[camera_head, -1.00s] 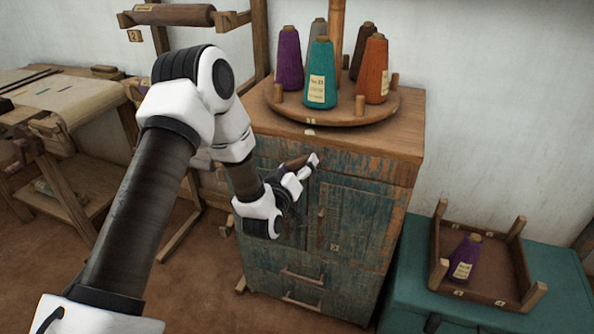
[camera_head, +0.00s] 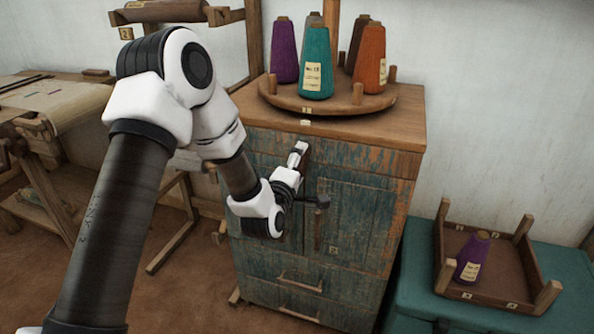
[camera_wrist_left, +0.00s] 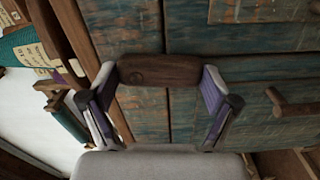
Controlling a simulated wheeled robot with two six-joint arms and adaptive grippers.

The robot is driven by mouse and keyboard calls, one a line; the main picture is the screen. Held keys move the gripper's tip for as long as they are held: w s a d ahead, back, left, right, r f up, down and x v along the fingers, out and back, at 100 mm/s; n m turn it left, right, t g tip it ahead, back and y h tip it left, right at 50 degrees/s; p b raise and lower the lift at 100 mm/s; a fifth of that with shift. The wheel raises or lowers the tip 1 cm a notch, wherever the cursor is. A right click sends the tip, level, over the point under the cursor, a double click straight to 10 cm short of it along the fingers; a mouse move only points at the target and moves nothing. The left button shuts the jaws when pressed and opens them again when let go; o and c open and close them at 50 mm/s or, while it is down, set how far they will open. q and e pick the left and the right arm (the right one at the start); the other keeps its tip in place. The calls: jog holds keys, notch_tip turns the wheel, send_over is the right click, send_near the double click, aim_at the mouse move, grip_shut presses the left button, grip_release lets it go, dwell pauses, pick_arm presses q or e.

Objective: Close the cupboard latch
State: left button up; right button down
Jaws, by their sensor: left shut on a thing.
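The cupboard (camera_head: 348,225) is worn blue-green wood with a brown top, and stands in the middle of the head view. Its latch (camera_wrist_left: 158,70) is a short dark brown wooden bar, seen between my left fingers in the left wrist view. In the head view the latch (camera_head: 304,157) is partly hidden by my gripper and looks roughly upright. My left gripper (camera_head: 307,174) is at the upper cupboard front, shut on the latch, with one finger at each end of it. My right gripper is not in view.
A round wooden stand (camera_head: 330,104) with several yarn cones sits on the cupboard top. A teal chest (camera_head: 410,270) at the right carries a wooden tray (camera_head: 510,262) with a purple cone (camera_head: 472,256). A wooden loom frame (camera_head: 40,150) is at the left.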

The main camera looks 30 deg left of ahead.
pick_arm(q)
jog(key=shift+d+f+n+b, duration=0.1)
jog(key=shift+n+b, duration=0.25)
jog(key=shift+n, duration=0.35)
jog(key=o, duration=0.9)
jog(key=v, duration=0.7)
jog(key=shift+s, duration=0.2)
